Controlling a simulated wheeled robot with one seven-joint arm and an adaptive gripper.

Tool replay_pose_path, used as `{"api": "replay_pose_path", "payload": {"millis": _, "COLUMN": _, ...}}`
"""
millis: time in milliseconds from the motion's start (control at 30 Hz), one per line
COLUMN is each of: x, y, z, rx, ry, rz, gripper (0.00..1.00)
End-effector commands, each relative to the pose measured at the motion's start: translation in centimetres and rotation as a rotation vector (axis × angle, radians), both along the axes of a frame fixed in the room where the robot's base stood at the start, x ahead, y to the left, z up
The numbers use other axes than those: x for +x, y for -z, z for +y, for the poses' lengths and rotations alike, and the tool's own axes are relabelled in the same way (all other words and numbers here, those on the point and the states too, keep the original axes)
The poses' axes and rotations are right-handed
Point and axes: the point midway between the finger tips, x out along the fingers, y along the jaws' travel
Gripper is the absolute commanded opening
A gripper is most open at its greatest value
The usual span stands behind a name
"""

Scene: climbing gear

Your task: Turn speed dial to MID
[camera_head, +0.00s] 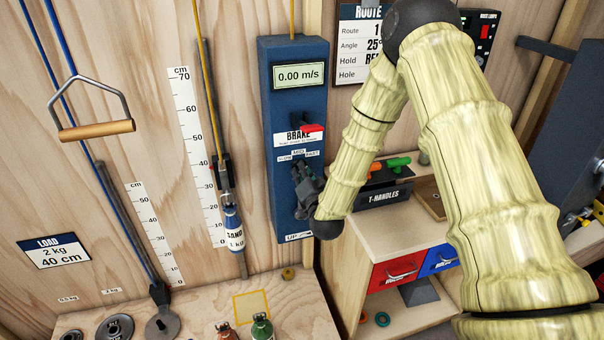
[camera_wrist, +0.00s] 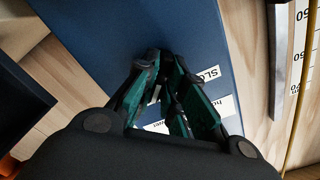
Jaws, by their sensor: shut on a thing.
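The blue control box (camera_head: 284,110) hangs on the wood wall in the head view. Its display reads 0.00 m/s. Below the BRAKE label (camera_head: 297,138) with a red-tipped lever, the speed scale labels (camera_head: 299,153) show SLOW, MID and FAST. My gripper (camera_head: 306,188) is at the dial spot just under these labels and hides the dial. In the wrist view my gripper (camera_wrist: 170,90) has its fingers close together against the blue box face (camera_wrist: 110,30), beside the SLOW label (camera_wrist: 210,74). It is shut on the speed dial, which is mostly hidden. The dial's pointing direction cannot be seen.
A T-HANDLES holder (camera_head: 383,196) stands right of the box on a wooden cabinet (camera_head: 395,235) with red and blue drawers. A sand bottle (camera_head: 234,229) hangs left of the box near the cm scale (camera_head: 197,150). Bottles and weights stand on the lower bench (camera_head: 185,315).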

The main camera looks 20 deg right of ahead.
Motion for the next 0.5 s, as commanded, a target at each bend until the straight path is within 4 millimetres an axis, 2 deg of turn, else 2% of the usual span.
{"api": "replay_pose_path", "payload": {"millis": 267, "x": -0.05, "y": 0.39, "z": -0.03, "rx": -0.127, "ry": -0.001, "rz": 0.001, "gripper": 0.0}}
{"api": "replay_pose_path", "payload": {"millis": 500, "x": -0.02, "y": 0.45, "z": -0.05, "rx": -0.325, "ry": 0.0, "rz": 0.0, "gripper": 0.0}}
